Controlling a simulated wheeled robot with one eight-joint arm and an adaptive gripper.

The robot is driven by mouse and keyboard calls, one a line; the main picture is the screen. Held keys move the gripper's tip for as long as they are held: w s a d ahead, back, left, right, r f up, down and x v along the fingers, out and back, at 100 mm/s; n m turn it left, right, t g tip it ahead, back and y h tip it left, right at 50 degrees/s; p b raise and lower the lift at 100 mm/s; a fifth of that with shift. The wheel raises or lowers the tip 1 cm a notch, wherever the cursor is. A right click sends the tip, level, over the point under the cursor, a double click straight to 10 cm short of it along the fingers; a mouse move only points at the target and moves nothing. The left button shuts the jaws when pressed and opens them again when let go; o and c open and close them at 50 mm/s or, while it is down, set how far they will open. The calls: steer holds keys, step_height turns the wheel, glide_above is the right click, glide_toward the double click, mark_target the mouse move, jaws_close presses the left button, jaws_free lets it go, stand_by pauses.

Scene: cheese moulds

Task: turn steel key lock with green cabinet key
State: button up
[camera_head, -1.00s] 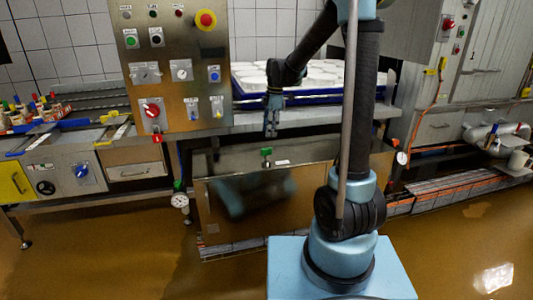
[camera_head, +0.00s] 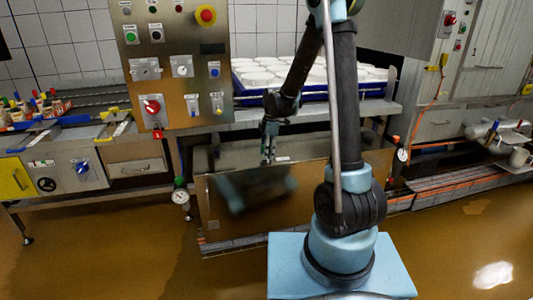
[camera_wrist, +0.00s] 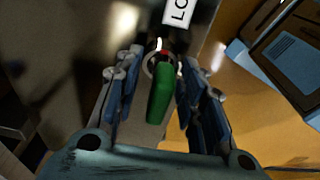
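The green cabinet key (camera_wrist: 162,92) shows in the wrist view, with its far end at a round metal lock (camera_wrist: 160,62) that has a red mark. Whether the key is seated in the lock is hard to tell. My gripper (camera_wrist: 160,78) is open, with one blue finger pad on each side of the key and a gap on both sides. In the head view my gripper (camera_head: 268,148) points down at the top front of the steel cabinet (camera_head: 290,205) and hides the key there.
A white label (camera_wrist: 180,12) starting "LO" sits beyond the lock. A control panel (camera_head: 174,100) with buttons and a red emergency stop stands left of my arm. A blue tray (camera_head: 318,92) of white moulds lies behind it. A gauge (camera_head: 180,196) hangs at the cabinet's left.

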jaws_close()
steer(key=n, duration=0.4)
steer(key=shift+n, duration=0.4)
steer(key=n, duration=0.4)
steer(key=shift+w+g+h, duration=0.1)
steer(key=shift+g+h, duration=0.3)
